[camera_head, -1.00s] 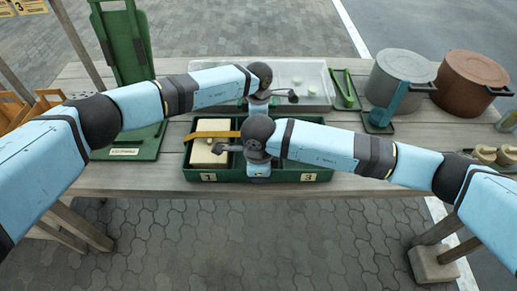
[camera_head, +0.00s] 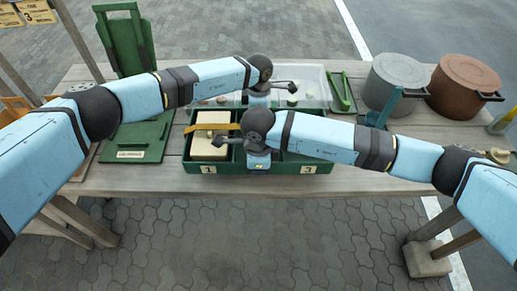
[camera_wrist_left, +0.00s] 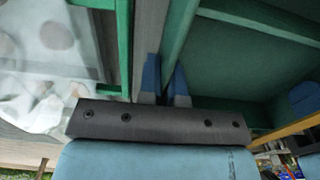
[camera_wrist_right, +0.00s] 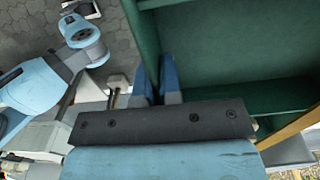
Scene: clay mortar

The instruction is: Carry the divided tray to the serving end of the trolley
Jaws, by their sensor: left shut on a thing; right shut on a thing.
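The green divided tray (camera_head: 230,172) is over the middle of the trolley in the head view, labelled 1 and 3 in front. A cream block (camera_head: 204,148) with an ochre strip (camera_head: 212,127) across it sits in its left compartment. My left gripper (camera_head: 258,102) is at the tray's far wall, its fingers (camera_wrist_left: 167,84) shut on that wall. My right gripper (camera_head: 258,166) is at the near wall, its fingers (camera_wrist_right: 157,84) shut on it. The tray looks level. My right arm hides part of the tray's right half, and its underside is hidden.
A clear tub (camera_head: 310,78) stands close behind the tray. A narrow green tray (camera_head: 342,92), a grey pot (camera_head: 398,80), a blue ladle (camera_head: 389,105) and a brown pot (camera_head: 465,82) are to the right. A green board (camera_head: 137,142) lies at left. The trolley top (camera_head: 370,176) is bare front right.

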